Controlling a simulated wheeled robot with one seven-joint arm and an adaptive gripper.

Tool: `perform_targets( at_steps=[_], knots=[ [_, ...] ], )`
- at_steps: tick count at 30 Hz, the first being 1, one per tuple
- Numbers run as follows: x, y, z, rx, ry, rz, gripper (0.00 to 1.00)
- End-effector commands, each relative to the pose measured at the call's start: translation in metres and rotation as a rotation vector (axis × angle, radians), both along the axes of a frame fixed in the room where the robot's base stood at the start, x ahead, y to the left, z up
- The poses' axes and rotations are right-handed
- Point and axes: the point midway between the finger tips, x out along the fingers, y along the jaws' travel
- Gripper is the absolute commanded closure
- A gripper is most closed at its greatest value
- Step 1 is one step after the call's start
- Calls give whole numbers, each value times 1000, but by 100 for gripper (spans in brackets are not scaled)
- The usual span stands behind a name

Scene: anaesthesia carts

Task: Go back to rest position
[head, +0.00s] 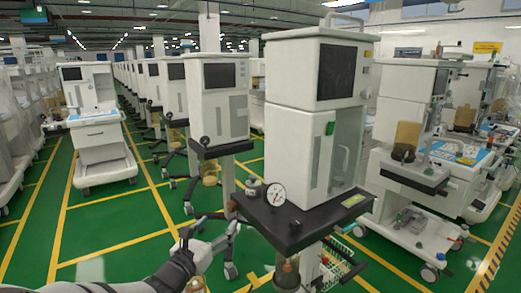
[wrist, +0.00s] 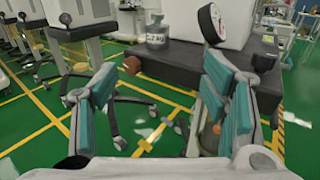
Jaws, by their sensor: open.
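My gripper (head: 212,236) shows low in the middle of the head view, in front of the nearest anaesthesia cart (head: 312,122). In the wrist view its two teal-padded fingers (wrist: 160,88) are spread apart with nothing between them. The cart's dark shelf (head: 290,222) lies just beyond and to the right of the fingers. I cannot tell whether the right finger touches the shelf's edge.
A round gauge (head: 276,195) stands on the dark shelf. A grey weight (wrist: 157,32) sits there too. More carts stand at the left (head: 98,125) and right (head: 420,150). Green floor (head: 110,225) with yellow lines is open at the left.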

Motion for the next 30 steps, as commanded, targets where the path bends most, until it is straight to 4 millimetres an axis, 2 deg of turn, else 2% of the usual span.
perform_targets(
  at_steps=[1, 6, 11, 17, 19, 23, 27, 30],
  knots=[
    [2, -10, 5, 21, 1, -24, 33],
    [2, -32, 10, 85, 14, -85, 33],
    [2, -63, 17, 170, 26, -169, 33],
    [-6, -112, 29, 321, 44, -315, 33],
    [-11, -134, 35, 391, 49, -383, 33],
    [-30, -184, 47, 564, 55, -546, 33],
    [-62, -236, 63, 785, 52, -746, 33],
    [-88, -265, 75, 939, 40, -880, 33]
  ],
)
